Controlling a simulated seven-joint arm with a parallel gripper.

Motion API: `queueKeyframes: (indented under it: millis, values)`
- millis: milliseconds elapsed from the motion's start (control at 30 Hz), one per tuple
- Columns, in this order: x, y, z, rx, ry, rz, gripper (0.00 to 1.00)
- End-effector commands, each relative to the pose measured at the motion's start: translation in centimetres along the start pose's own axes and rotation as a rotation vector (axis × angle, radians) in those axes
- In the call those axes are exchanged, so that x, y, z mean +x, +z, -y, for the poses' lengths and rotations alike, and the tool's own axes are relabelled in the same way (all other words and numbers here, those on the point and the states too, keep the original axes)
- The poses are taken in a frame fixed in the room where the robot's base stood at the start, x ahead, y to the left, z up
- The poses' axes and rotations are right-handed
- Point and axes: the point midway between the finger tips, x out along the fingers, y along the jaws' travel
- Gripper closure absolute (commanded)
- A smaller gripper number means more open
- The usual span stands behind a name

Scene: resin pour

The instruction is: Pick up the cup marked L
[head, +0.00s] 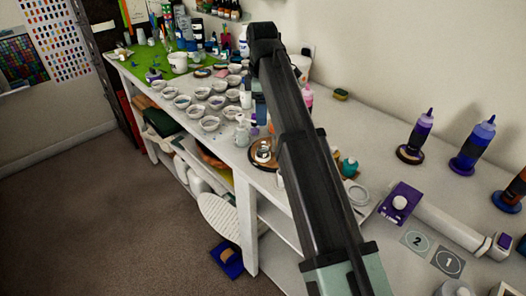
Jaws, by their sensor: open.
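I cannot make out a cup marked L. Several small white cups (210,124) stand in loose rows on the white table, left of my arm, and any lettering on them is too small to read. A white bucket-like cup (178,63) stands on the green mat at the far end. My dark arm crosses the middle of the head view and hides part of the table. My gripper does not show, so its place relative to the cups cannot be told.
The white table (330,125) holds bottles at the back, a green mat (150,62), and purple bottles (414,137) on dark round bases at right. A white-and-purple device (445,222) lies near cards marked 2 (418,241) and 1 (448,262). Shelves below hold clutter.

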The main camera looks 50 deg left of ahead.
Motion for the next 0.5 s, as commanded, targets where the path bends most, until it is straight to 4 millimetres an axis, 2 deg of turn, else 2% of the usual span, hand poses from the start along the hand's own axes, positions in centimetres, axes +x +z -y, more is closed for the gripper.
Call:
queueKeyframes:
  millis: [233, 500]
  values:
    - [1.4, 0.0, 0.1, -0.024, 0.0, -0.001, 0.23]
    - [5.8, 0.0, 0.1, -0.022, -0.001, -0.001, 0.23]
